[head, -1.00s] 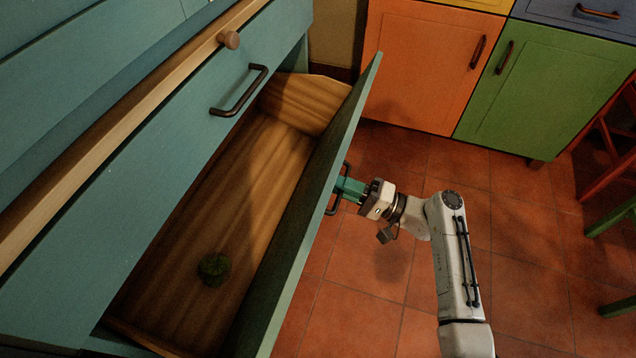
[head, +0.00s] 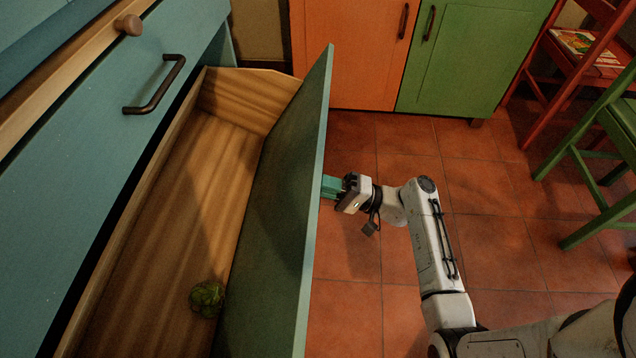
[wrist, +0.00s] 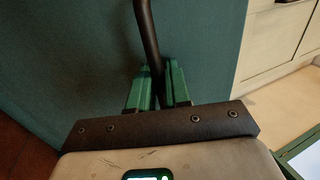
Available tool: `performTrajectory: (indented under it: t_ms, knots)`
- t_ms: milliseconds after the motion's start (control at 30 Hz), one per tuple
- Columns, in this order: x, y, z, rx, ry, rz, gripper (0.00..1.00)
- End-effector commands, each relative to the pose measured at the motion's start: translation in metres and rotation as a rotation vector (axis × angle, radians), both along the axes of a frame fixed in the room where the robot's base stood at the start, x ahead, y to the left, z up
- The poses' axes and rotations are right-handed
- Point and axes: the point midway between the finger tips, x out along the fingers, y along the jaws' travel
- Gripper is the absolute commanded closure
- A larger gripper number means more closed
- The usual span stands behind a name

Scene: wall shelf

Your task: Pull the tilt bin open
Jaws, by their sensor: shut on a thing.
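The tilt bin stands open in the head view, its teal front panel (head: 268,215) tipped outward from the cabinet. Its wooden inside (head: 165,225) shows, with a round green vegetable-like thing (head: 207,298) lying on the bottom. My gripper (head: 331,187) is at the outer face of the panel. In the wrist view, its green fingers (wrist: 160,88) are shut around the dark bar handle (wrist: 147,40) of the panel. In the head view the panel's edge hides the handle and part of the fingertips.
A teal drawer with a dark handle (head: 155,87) and a wooden knob (head: 129,24) are above the bin. Orange (head: 350,50) and green (head: 465,60) cabinets stand behind. A red chair (head: 575,60) and a green chair (head: 610,140) are at right. Tiled floor (head: 500,240) lies clear between.

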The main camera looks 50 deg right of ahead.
Motion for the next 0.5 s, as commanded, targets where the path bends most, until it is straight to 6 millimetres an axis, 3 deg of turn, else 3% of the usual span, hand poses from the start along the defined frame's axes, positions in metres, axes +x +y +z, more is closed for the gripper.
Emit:
performTrajectory:
  t_ms: [33,67,167,500]
  knots:
    - [0.0008,0.0002,0.0009,0.0,-0.002,0.001,1.0]
    - [0.0008,0.0002,0.0009,0.0,-0.002,0.001,0.81]
    - [0.0009,0.0003,0.0008,0.0,-0.002,0.001,0.71]
    - [-0.0017,-0.0022,0.0005,0.0,-0.002,0.0,0.7]
